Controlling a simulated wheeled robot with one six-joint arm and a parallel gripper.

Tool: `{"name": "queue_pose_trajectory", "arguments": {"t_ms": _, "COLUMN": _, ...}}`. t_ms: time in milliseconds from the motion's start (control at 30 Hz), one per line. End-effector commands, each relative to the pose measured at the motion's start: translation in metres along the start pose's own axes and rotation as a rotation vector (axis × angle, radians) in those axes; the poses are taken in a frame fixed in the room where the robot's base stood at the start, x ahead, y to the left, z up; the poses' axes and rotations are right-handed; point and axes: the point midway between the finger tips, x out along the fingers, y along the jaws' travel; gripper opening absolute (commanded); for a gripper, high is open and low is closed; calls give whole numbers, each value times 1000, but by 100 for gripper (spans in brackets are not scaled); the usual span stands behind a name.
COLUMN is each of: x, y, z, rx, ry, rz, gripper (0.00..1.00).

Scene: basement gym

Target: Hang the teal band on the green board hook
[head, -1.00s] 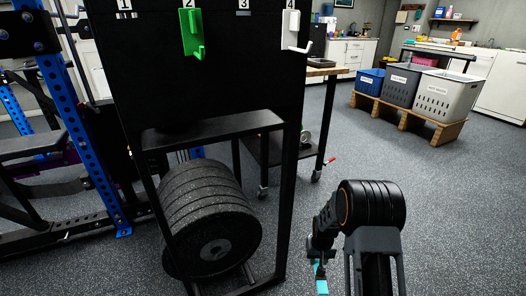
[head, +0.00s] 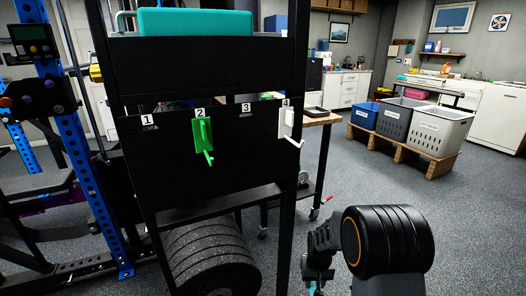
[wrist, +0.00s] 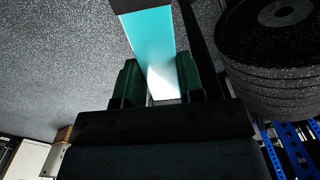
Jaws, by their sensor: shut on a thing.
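The green board hook (head: 203,143) hangs on the black board (head: 232,172) under label 2, left of centre in the head view. It is empty. My gripper (head: 318,276) is low in the head view, right of and below the hook, and well apart from it. In the wrist view my gripper (wrist: 160,85) is shut on the teal band (wrist: 150,45), which runs up between the two fingers to a dark piece at the top edge. In the head view only a small bit of teal shows by the gripper; the rest is hidden.
A white hook (head: 287,124) sits under label 4. A teal box-like thing (head: 195,22) lies on the rack's top shelf. Black weight plates (head: 212,255) stand below the board. A blue upright (head: 75,130) is at left. Bins (head: 436,130) stand far right. Open floor lies between.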

Motion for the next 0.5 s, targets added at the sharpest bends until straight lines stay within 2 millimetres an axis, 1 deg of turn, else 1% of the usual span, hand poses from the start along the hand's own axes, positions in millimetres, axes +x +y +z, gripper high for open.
{"name": "queue_pose_trajectory", "arguments": {"t_ms": 33, "x": -25, "y": 0, "z": 1, "rx": 0, "ry": -2, "rz": 0, "gripper": 11}}
{"name": "queue_pose_trajectory", "arguments": {"t_ms": 400, "x": -98, "y": 0, "z": 7, "rx": 0, "ry": -2, "rz": 0, "gripper": 11}}
{"name": "queue_pose_trajectory", "arguments": {"t_ms": 500, "x": -116, "y": 0, "z": 9, "rx": 0, "ry": -2, "rz": 0, "gripper": 11}}
